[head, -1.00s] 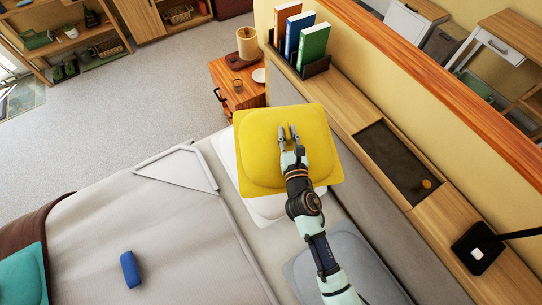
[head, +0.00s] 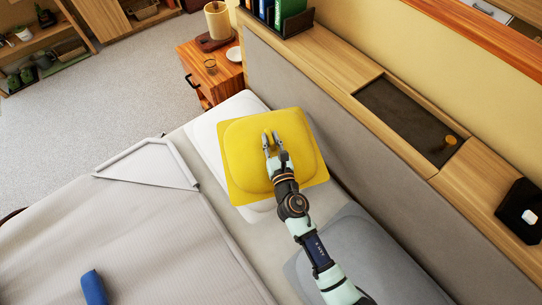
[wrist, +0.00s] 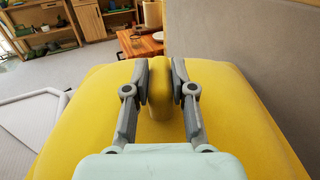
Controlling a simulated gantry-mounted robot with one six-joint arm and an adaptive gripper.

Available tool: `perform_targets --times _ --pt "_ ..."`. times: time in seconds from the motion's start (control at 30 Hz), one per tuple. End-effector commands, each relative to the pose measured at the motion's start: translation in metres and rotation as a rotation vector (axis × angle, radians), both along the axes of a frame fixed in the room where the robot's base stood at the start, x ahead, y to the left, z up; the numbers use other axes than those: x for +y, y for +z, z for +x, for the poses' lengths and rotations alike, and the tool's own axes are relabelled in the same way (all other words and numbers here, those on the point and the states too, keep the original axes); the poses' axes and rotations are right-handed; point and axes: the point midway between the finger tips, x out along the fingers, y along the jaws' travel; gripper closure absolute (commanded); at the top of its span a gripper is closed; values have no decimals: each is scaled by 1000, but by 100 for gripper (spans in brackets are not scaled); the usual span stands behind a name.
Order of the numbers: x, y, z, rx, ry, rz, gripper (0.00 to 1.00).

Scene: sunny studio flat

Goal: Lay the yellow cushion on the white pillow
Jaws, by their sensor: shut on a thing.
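The yellow cushion (head: 243,160) is over the white pillow (head: 206,132) near the head of the bed. The pillow shows along the cushion's left and upper-left sides and a little below it; the rest is hidden. My gripper (head: 271,138) is shut on the cushion near its middle. In the wrist view, my gripper (wrist: 159,75) pinches a raised fold of the cushion (wrist: 85,105) between its fingers. I cannot tell whether the cushion's underside touches the pillow.
A grey pillow (head: 365,260) lies on the bed below my arm. A dark blue object (head: 93,288) lies on the bedspread (head: 130,235). The headboard (head: 310,95) and its shelf run along the right. A wooden nightstand (head: 197,58) holds a glass and a lamp.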

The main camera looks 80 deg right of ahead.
Motion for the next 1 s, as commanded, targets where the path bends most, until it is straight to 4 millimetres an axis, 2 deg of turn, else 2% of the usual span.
perform_targets --times 0.03,0.27,0.53,0.77,0.9,0.93,1.0 --pt "0 -11 0 -2 1 -3 100" --pt "0 -14 0 0 0 -2 100" --pt "0 -59 0 -1 0 -1 100" --pt "0 -54 0 -1 0 -2 100" --pt "0 -59 0 -1 0 -2 100" --pt "0 -59 0 0 0 0 72" --pt "0 -58 0 0 0 0 61"
